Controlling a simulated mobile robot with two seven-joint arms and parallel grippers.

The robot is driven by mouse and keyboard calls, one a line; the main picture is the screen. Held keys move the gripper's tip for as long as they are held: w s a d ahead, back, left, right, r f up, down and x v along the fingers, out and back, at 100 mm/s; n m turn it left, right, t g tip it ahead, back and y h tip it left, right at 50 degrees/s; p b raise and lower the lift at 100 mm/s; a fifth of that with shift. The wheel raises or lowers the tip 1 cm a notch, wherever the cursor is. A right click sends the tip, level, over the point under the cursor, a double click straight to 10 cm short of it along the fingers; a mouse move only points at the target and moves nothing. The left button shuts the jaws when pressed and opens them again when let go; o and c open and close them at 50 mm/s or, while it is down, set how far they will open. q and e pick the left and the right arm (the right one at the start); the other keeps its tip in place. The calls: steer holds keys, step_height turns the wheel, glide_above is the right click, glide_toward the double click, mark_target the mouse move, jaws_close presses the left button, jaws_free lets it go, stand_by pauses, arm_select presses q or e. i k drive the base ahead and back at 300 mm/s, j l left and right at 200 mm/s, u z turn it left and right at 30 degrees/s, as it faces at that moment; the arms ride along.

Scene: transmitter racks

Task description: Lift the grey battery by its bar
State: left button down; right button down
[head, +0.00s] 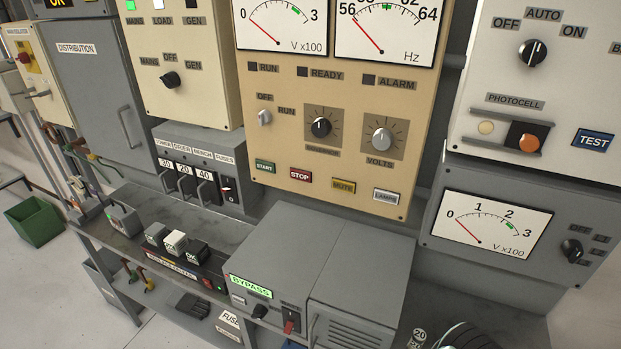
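A small grey block (157,234) stands at the left end of a row of three on a dark unit (183,265) on the bench. A white block (175,243) and a black block (196,252) stand beside it. Another grey box (123,219) with a bar-like part on top sits further left on the bench. Either grey item may be the battery; at this size I cannot tell which, and the bar is not clear. Neither of my grippers shows in the head view.
A large grey cabinet marked BYPASS (317,257) stands right of the row. A fuse box (200,168) and a cream meter panel (330,130) rise behind. A dark ribbed object (470,337) lies at the lower right. A green bin (35,222) stands on the floor.

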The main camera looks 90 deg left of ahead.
mark_target(124, 219)
steer(key=u, duration=4.4)
steer(key=z, duration=0.65)
steer(key=i+j+z, duration=0.4)
steer(key=j, duration=0.25)
steer(key=i+j+z, duration=0.1)
steer(key=j+z, duration=0.15)
steer(key=i+j, duration=0.15)
steer(key=j, duration=0.25)
steer(key=i+j+z, duration=0.1)
steer(key=j, duration=0.3)
steer(key=i+j, duration=0.15)
steer(key=j, duration=0.25)
steer(key=i+j+z, duration=0.1)
steer(key=j, duration=0.35)
steer(key=i+j, duration=0.15)
steer(key=j, duration=0.25)
steer(key=z, duration=0.05)
